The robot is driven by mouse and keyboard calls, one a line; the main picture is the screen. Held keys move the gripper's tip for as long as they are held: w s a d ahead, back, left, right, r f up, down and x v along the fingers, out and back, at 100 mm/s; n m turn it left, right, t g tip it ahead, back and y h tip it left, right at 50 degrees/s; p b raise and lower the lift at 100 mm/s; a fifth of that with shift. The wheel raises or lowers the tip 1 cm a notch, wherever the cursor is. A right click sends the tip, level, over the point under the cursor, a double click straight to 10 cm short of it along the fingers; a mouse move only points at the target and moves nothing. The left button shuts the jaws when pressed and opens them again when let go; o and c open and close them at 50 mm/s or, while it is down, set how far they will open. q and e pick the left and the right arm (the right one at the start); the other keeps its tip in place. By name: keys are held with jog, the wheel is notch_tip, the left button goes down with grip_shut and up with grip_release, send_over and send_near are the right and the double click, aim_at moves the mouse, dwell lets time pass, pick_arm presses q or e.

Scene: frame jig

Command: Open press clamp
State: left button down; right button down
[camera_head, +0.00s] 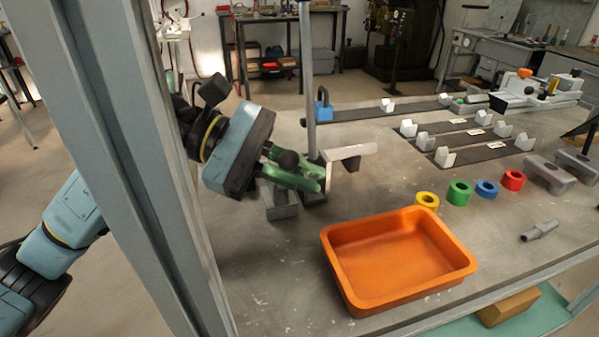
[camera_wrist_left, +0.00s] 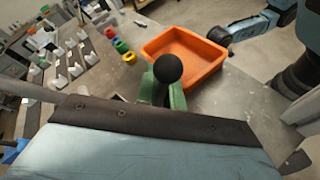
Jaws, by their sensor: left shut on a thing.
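The press clamp (camera_head: 282,207) is a dark grey fixture on the left part of the grey table, behind the orange bin. Its black ball knob (camera_head: 288,160) shows between the green fingers of my left gripper (camera_head: 320,179). In the left wrist view the ball (camera_wrist_left: 168,67) sits between the two green fingers, which are shut on the clamp's handle. The grip itself and much of the clamp are hidden by the gripper. A light grey angled bracket (camera_head: 352,153) stands just right of the fingers.
An orange bin (camera_head: 345,262) stands in front. Yellow, green, blue and red rings (camera_head: 513,180) lie to its right, with a grey peg (camera_head: 540,232). Dark strips with white blocks (camera_head: 470,137) lie further back. A thin upright pole (camera_head: 307,80) stands beside my left gripper.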

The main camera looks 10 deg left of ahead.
pick_arm(q)
jog(key=c, duration=1.5)
grip_release()
jog(key=shift+a, duration=0.1)
